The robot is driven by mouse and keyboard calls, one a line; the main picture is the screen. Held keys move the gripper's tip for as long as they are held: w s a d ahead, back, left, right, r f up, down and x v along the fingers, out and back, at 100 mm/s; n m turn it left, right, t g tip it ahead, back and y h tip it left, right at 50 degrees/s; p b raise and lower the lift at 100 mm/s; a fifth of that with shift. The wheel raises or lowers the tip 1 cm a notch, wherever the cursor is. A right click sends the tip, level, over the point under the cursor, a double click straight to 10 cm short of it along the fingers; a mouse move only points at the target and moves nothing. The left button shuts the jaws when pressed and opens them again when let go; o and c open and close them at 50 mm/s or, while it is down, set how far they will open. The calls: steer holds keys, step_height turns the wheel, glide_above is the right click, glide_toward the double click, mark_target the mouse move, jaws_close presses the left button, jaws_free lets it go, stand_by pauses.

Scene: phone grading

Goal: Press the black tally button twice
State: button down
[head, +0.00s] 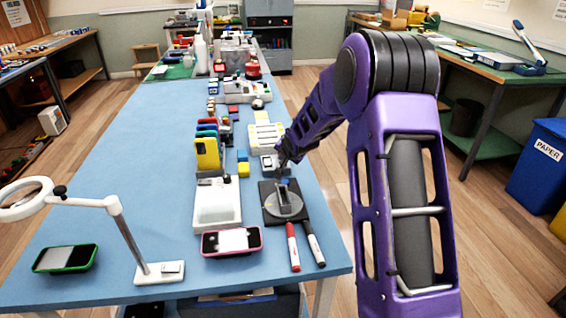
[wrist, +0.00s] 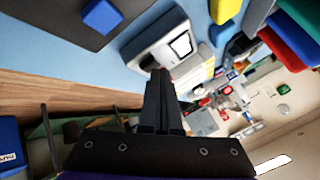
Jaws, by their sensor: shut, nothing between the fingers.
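A small light-grey device with a dark-framed white display (wrist: 181,45) is in the wrist view. It also shows in the head view (head: 267,163), partly behind my gripper. My gripper (head: 282,163) is shut and empty, with its fingertips (wrist: 161,76) at the near edge of the device's top. I cannot tell whether the tips touch it. The black tally button is not clearly visible; the fingertips may cover it.
A black pad with a round grey stand (head: 284,201), a red marker (head: 292,246) and a black marker (head: 313,243) lie nearer. Yellow and blue blocks (head: 243,169) and upright coloured phones (head: 207,152) stand left. The blue table (head: 150,130) is clear at left.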

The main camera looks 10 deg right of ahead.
steer(key=shift+f, duration=0.25)
stand_by(0.3)
steer(key=shift+r+p, duration=0.55)
steer(key=shift+r, duration=0.4)
steer(key=shift+r, duration=0.1)
steer(key=shift+r+p, duration=1.65)
steer(key=shift+r, duration=0.75)
stand_by(0.4)
step_height(320, 180, up, 4)
steer(key=shift+f+p, duration=0.1)
steer(key=shift+p, duration=1.15)
steer(key=shift+f, duration=0.1)
